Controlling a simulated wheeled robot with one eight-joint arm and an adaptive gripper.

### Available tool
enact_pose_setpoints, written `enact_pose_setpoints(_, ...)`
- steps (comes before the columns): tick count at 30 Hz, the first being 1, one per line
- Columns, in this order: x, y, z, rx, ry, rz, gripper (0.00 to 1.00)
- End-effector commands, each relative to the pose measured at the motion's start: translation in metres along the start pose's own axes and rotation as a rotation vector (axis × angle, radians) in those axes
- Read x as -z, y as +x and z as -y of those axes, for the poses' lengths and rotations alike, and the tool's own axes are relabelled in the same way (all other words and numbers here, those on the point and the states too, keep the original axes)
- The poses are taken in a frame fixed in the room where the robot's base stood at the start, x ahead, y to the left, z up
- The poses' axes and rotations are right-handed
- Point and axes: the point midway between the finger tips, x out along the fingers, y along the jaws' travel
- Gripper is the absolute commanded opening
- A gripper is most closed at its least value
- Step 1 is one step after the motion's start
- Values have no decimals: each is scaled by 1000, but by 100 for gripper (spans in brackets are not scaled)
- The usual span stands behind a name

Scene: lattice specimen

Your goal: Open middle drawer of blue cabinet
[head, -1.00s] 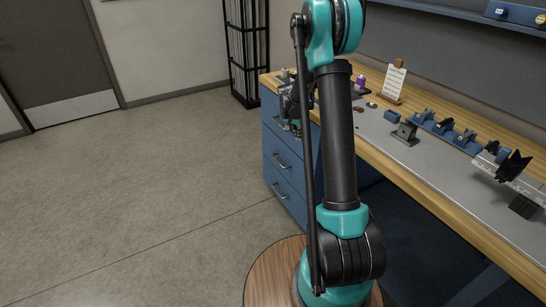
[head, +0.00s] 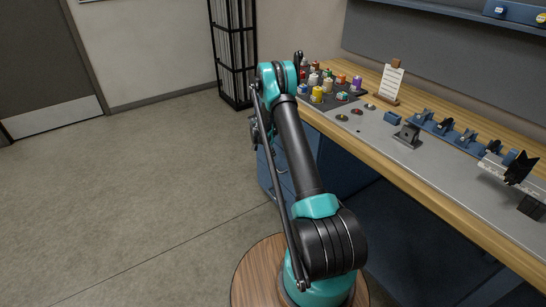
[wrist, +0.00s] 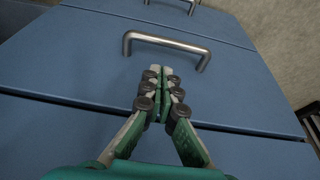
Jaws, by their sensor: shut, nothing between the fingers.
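The blue cabinet (head: 265,179) stands under the left end of the bench, mostly hidden behind my arm in the head view. The wrist view shows its blue drawer fronts close up. One front (wrist: 80,58) has a grey bar handle (wrist: 166,38), and a second handle (wrist: 190,5) is cut off at the top edge. The nearer front lies between two other panels and looks like the middle drawer. My gripper (wrist: 163,73) is shut and empty, its fingertips just below the nearer handle in the picture and apart from its bar. A dark seam runs behind the fingers.
The wooden bench (head: 445,195) runs along the right, with jars (head: 318,94), a sign (head: 391,82) and blue fixtures (head: 442,127) on it. A black rack (head: 232,50) stands behind. The floor to the left is clear.

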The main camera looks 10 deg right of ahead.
Motion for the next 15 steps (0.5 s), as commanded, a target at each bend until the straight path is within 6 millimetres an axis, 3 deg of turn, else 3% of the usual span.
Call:
enact_pose_setpoints(9, 0, 56, 0, 1, 1, 0, 0)
enact_pose_setpoints(15, 0, 76, 0, 1, -1, 0, 0)
